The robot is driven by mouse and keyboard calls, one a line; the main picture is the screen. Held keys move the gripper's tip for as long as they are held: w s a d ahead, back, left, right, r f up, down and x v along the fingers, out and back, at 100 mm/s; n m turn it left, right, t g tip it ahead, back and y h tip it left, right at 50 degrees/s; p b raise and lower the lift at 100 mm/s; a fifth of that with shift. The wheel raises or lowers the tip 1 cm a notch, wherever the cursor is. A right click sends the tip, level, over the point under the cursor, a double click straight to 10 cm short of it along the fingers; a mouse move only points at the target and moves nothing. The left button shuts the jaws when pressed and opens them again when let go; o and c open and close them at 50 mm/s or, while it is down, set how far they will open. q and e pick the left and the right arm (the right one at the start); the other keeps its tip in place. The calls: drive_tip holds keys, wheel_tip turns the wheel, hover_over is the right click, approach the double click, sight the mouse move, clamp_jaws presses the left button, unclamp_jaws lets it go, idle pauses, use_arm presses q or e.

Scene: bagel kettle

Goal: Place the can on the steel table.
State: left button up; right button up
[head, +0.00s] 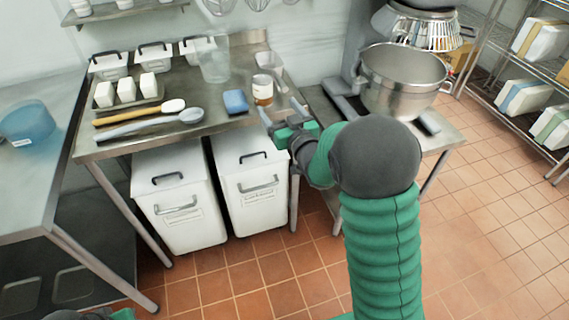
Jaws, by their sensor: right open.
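A can (262,90) with a white upper part and a brown label stands upright on the steel table (215,135), near its right side. My right gripper (270,121) is open at the table's front right edge, just below the can in the picture. It looks empty, and a gap shows between it and the can. My right arm reaches in from the bottom and hides part of the table's right edge and leg. At the bottom left only a dark and green bit of my left arm shows; its gripper fingers are out of view.
A blue sponge (236,102), a spoon (150,124), a wooden-handled tool (138,112), a clear pitcher (214,60) and white blocks (127,89) are on the table. White bins (179,195) stand below. A mixer bowl (402,80) is right. The table's front middle is bare.

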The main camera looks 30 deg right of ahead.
drive_tip(key=s+a+f+g+y, duration=0.1)
drive_tip(key=s+a+f+g, duration=0.75)
drive_tip(key=s+f, duration=0.35)
drive_tip(key=s+a+f+g, duration=0.3)
drive_tip(key=s, duration=0.4)
drive_tip(key=s+a+f+n+g+y, duration=0.1)
drive_tip(key=s+a+f+g, duration=0.1)
drive_tip(key=s, duration=0.6)
drive_tip(key=shift+s+a+f+n+g, duration=0.15)
drive_tip(key=shift+a+f+n+g, duration=0.2)
drive_tip(key=shift+a+g, duration=0.35)
drive_tip(key=shift+d+f, duration=0.15)
drive_tip(key=shift+d, duration=0.3)
drive_tip(key=shift+c, duration=0.3)
